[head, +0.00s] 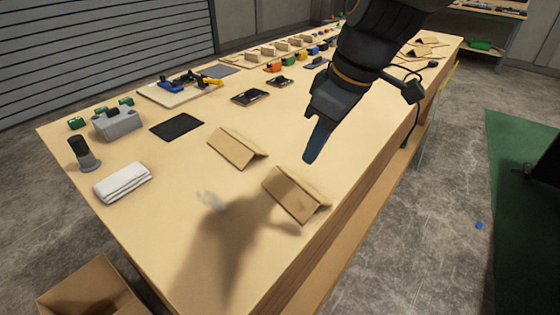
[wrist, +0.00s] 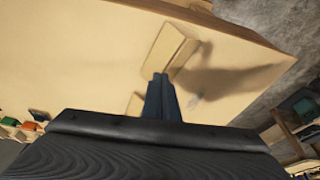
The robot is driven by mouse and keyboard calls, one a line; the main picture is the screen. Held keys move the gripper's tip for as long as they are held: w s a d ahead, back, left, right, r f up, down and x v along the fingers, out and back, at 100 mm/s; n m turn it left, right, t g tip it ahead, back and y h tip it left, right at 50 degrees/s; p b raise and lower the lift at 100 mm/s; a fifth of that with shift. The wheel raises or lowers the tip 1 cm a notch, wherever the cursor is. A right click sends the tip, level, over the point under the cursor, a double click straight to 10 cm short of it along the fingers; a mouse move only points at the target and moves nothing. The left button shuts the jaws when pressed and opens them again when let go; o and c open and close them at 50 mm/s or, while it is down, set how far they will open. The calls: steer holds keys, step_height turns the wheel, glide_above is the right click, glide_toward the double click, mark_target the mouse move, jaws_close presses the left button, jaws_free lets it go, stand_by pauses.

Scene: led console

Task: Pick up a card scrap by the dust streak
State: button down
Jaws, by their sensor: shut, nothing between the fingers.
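Two folded brown card scraps lie on the wooden workbench (head: 150,215). The nearer card scrap (head: 288,196) is close to the bench's right edge, and the farther card scrap (head: 235,149) is up and to its left. A faint grey dust streak (head: 211,201) is left of the nearer scrap, partly in my arm's shadow. My gripper (head: 310,158) is shut and empty, above the bench, up and right of the nearer scrap in the head view. In the wrist view the fingertips (wrist: 160,77) show just below one card scrap (wrist: 170,48), with a gap I cannot judge.
A folded white cloth (head: 122,183), a dark bottle-like item (head: 83,153), a grey box (head: 117,124) and a black mat (head: 177,126) sit at the left. An open cardboard box (head: 90,290) stands on the floor. The bench's near left area is clear.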

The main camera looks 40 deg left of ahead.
steer(key=s+a+r, duration=0.1)
steer(key=s+a, duration=0.1)
steer(key=a, duration=0.5)
steer(key=x, duration=0.3)
steer(key=p+x, duration=0.1)
steer(key=x, duration=0.2)
steer(key=p+x, duration=0.1)
steer(key=x, duration=0.2)
steer(key=shift+w+a+f, duration=0.1)
steer(key=shift+a+f, duration=0.15)
steer(key=shift+a, duration=0.2)
